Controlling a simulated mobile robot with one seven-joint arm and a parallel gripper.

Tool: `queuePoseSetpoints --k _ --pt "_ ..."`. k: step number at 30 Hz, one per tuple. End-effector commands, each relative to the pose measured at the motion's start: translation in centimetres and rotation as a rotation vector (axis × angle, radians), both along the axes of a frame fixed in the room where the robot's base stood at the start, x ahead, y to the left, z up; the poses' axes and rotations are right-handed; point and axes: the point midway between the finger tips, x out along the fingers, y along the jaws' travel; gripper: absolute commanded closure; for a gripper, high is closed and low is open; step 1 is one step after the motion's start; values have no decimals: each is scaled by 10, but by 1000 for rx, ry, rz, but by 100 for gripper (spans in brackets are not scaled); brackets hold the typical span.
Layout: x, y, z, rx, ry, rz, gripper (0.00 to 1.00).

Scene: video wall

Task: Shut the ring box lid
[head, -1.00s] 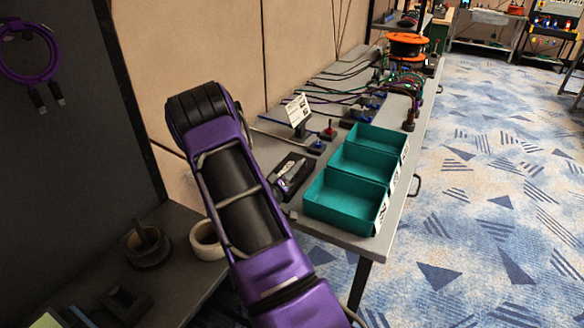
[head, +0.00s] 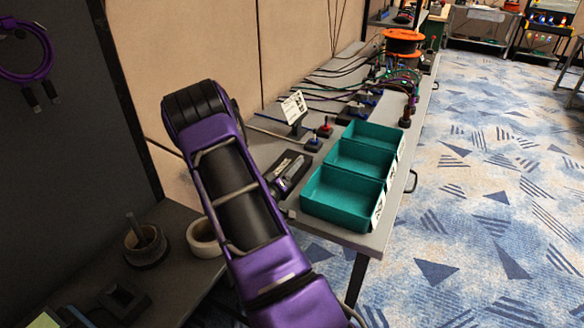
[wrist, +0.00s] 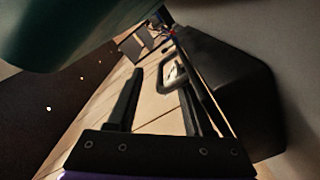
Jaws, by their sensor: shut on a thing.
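A black box, which I take to be the ring box (head: 283,159), sits on the grey bench left of the teal bins in the head view. My gripper (head: 291,179) is low against it, partly hidden behind my arm. In the wrist view a dark rounded block, probably the same box (wrist: 240,92), stands close beside the right finger. My gripper's two black fingers (wrist: 157,98) show with a gap between them. The contact between fingers and box is hidden, and I cannot make out the lid's angle.
Several teal bins (head: 334,211) stand right of the box; a teal wall (wrist: 75,25) is close in the wrist view. A card stand (head: 295,108), joysticks (head: 325,129) and cables lie farther back. Tape rolls (head: 204,236) lie on the nearer dark bench. The patterned floor at right is clear.

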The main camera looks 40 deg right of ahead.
Motion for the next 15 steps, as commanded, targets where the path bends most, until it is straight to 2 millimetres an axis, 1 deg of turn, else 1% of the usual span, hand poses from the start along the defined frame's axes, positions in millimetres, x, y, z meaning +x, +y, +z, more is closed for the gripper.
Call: queuePoseSetpoints --k 1,5,15 --pt "-6 4 -3 4 11 -7 58" --pt "-14 26 -2 4 11 -4 58" --pt "-43 105 1 1 6 3 58"
